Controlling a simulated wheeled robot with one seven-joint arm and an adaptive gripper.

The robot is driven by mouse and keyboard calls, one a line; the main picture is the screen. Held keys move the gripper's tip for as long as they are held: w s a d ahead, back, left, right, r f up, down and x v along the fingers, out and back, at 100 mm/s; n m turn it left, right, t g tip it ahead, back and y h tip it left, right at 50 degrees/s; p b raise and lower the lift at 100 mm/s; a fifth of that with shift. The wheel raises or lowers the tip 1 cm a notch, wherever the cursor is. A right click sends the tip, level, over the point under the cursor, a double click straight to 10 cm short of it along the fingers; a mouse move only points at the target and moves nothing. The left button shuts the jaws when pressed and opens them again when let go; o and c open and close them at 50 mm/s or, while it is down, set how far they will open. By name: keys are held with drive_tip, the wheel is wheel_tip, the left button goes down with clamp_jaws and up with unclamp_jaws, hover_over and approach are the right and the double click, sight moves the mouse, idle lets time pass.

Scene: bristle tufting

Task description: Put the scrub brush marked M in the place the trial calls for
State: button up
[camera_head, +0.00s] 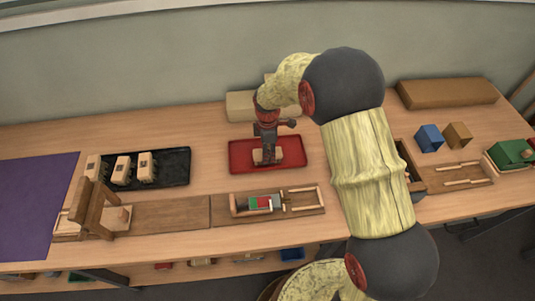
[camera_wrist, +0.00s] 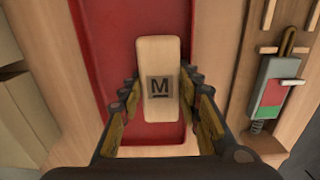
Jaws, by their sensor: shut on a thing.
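The scrub brush marked M (camera_wrist: 158,52) is a pale wooden block with rounded corners and a dark M on a grey square. In the head view the brush (camera_head: 259,157) shows partly behind the fingers, over the red tray (camera_head: 239,158). My gripper (camera_wrist: 163,93) is shut on the brush, with a finger at each long side; it points down in the head view (camera_head: 268,150). The red tray also shows in the wrist view (camera_wrist: 98,25), under the brush. I cannot tell whether the brush touches the tray. Its underside is hidden.
A black tray (camera_head: 180,168) with several pale blocks stands left, behind a wooden fixture (camera_head: 92,210). A wooden holder (camera_head: 305,198) with a red-and-green gauge (camera_head: 262,203) lies in front of the red tray. A purple mat (camera_head: 36,200) is far left; blue (camera_head: 429,138) and brown (camera_head: 458,135) blocks stand right.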

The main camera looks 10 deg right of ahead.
drive_tip(key=shift+f, duration=0.1)
drive_tip(key=o, duration=1.3)
drive_tip(key=shift+o, duration=0.3)
wheel_tip(320, 180, up, 12)
drive_tip(key=p, duration=0.3)
drive_tip(key=shift+r, duration=0.2)
drive_tip(key=s+d+r+m+t, duration=0.1)
drive_tip(key=s+d+r+m, duration=0.25)
drive_tip(key=s+r, duration=0.4)
drive_tip(key=s+d+r+m+t, duration=0.25)
drive_tip(key=s+r+m, duration=0.25)
drive_tip(key=r, duration=0.5)
drive_tip(key=s+d+r+m+t, duration=0.1)
drive_tip(key=s+m, duration=0.3)
drive_tip(key=s, duration=0.4)
drive_tip(key=s+d+r+m+t, duration=0.1)
drive_tip(key=s+d+r+m, duration=0.2)
drive_tip(key=s, duration=0.5)
drive_tip(key=shift+s+d+m, duration=0.2)
drive_tip(key=shift+d+m, duration=0.45)
drive_tip(key=shift+m, duration=0.6)
